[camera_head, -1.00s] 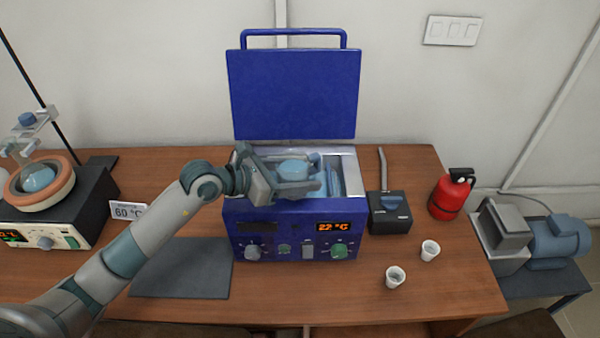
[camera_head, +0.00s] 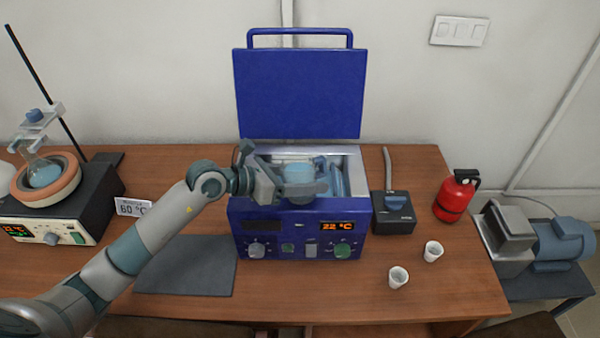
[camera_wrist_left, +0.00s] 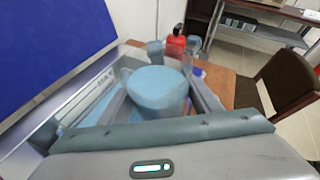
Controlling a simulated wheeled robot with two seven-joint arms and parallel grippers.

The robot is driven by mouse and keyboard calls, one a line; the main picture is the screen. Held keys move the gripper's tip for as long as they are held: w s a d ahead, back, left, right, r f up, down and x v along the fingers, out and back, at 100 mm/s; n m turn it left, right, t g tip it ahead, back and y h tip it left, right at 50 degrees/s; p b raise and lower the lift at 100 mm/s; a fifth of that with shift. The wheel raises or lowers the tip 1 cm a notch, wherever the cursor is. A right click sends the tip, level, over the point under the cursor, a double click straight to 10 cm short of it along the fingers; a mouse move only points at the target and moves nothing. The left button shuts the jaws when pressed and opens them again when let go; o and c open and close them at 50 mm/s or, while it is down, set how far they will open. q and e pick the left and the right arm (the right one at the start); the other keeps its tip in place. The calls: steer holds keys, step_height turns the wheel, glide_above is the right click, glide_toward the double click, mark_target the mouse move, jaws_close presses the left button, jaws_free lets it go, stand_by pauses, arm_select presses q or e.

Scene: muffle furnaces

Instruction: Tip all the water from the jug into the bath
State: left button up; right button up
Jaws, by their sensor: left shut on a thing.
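My left gripper (camera_head: 304,188) is shut on the clear jug (camera_head: 300,172) and holds it over the opening of the blue bath (camera_head: 300,218). In the left wrist view the jug (camera_wrist_left: 158,92) sits between the two fingers, with light-blue water showing in it. Whether the jug is tilted is hard to tell, and no pouring stream is clear. The bath's blue lid (camera_head: 298,94) stands open behind it, and its display reads 22 °C. The gripper and jug hide part of the bath's inside. My right gripper is not in view.
Two white cups (camera_head: 398,277) and a red extinguisher-like bottle (camera_head: 455,196) are farther right. A heating device with a flask (camera_head: 44,172) stands left. The dark mat (camera_head: 186,266) is bare.

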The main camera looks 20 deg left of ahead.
arm_select(q)
steer(key=shift+s+d+r+n+p, duration=0.25)
steer(key=shift+n+p, duration=0.1)
steer(key=shift+n, duration=0.15)
stand_by(0.9)
steer(key=shift+s+d+r+n+g+h+p, duration=0.1)
steer(key=shift+n+g+h+p, duration=0.15)
steer(key=shift+n+h, duration=0.2)
steer(key=shift+s+d+r+n+g+h+p, duration=0.15)
steer(key=shift+n+g+h, duration=0.1)
steer(key=shift+n+h, duration=0.15)
stand_by(1.7)
steer(key=shift+f+n, duration=0.1)
steer(key=shift+n, duration=0.15)
stand_by(0.3)
steer(key=shift+n+h, duration=0.25)
steer(key=shift+n, duration=0.05)
steer(key=shift+n+g, duration=0.3)
steer(key=shift+n+h, duration=0.3)
stand_by(0.7)
